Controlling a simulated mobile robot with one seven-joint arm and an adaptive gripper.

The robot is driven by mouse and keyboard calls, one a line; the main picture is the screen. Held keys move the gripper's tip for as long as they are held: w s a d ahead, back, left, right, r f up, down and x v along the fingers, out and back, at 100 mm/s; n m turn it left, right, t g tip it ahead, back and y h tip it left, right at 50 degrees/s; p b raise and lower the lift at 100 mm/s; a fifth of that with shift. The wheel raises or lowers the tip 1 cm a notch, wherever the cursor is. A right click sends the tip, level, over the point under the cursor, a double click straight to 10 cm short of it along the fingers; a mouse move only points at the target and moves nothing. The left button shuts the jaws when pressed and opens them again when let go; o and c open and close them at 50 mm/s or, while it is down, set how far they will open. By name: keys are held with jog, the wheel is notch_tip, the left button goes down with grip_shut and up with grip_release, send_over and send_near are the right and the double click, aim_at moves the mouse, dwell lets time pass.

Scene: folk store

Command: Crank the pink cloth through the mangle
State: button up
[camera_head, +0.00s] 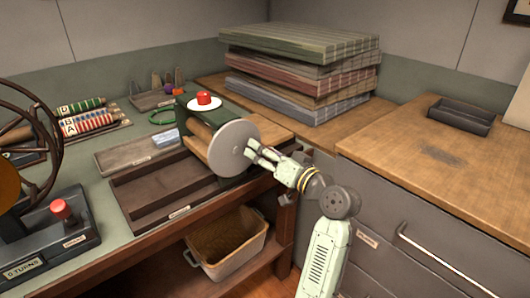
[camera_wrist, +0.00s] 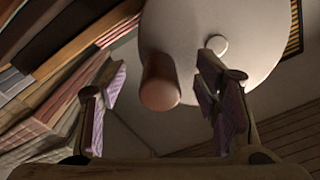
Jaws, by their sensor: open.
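The mangle has a green frame (camera_head: 190,119) with wooden rollers (camera_head: 199,137), a red knob (camera_head: 204,97) on a white disc on top, and a grey crank disc (camera_head: 229,150) at its right end. In the wrist view the crank disc (camera_wrist: 205,30) carries a rounded brownish-pink handle (camera_wrist: 160,82). My gripper (camera_head: 254,153) is open at the disc's right side. In the wrist view its fingers (camera_wrist: 158,92) stand on either side of the handle, with visible gaps. I cannot make out the pink cloth in either view; a pale blue cloth (camera_head: 165,138) lies left of the mangle.
A dark wooden tray (camera_head: 140,205) lies in front of the mangle. A stack of folded checked cloths (camera_head: 305,45) stands behind. A spoked wheel and a box labelled "0 TURNS" (camera_head: 72,240) are at left. A basket (camera_head: 228,262) sits below. The right counter (camera_head: 470,165) is mostly clear.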

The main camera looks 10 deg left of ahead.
jog(key=v, duration=0.9)
dwell(0.7)
